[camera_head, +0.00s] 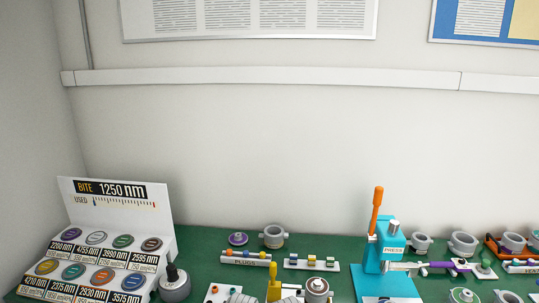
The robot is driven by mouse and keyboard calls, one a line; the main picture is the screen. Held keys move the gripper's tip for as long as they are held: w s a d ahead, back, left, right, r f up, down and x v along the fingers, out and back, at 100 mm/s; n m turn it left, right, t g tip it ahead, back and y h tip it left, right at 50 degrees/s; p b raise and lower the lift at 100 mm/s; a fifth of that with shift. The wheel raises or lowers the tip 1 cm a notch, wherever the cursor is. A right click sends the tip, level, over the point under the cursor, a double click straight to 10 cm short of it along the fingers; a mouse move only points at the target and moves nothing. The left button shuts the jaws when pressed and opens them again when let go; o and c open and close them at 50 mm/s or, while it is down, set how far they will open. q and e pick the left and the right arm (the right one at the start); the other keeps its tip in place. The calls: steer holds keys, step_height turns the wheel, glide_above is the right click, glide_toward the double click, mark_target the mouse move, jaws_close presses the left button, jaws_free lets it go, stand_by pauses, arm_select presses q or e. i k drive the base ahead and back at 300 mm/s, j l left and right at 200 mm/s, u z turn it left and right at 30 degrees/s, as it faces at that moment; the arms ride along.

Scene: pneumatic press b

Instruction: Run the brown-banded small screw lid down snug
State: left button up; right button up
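A small grey round part with a brownish ring on top (317,285) stands at the bottom edge of the view, right of the yellow-handled tool. It may be the brown-banded lid on its body, but it is too small to tell how the lid is seated. A disc with a brown face (152,244) also sits on the upper row of the white display stand (163,205). I make out neither of my grippers in this view.
A turquoise press (382,255) with an orange lever stands right of centre. A yellow-handled tool (273,284), a row of plugs (246,258) and several grey housings, one of them a cup (274,236), stand on the green bench.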

mark_target(318, 287)
steer(key=i+j+z, duration=0.25)
steer(key=z, duration=0.15)
steer(key=i+j+z, duration=0.2)
steer(key=j+z, duration=0.2)
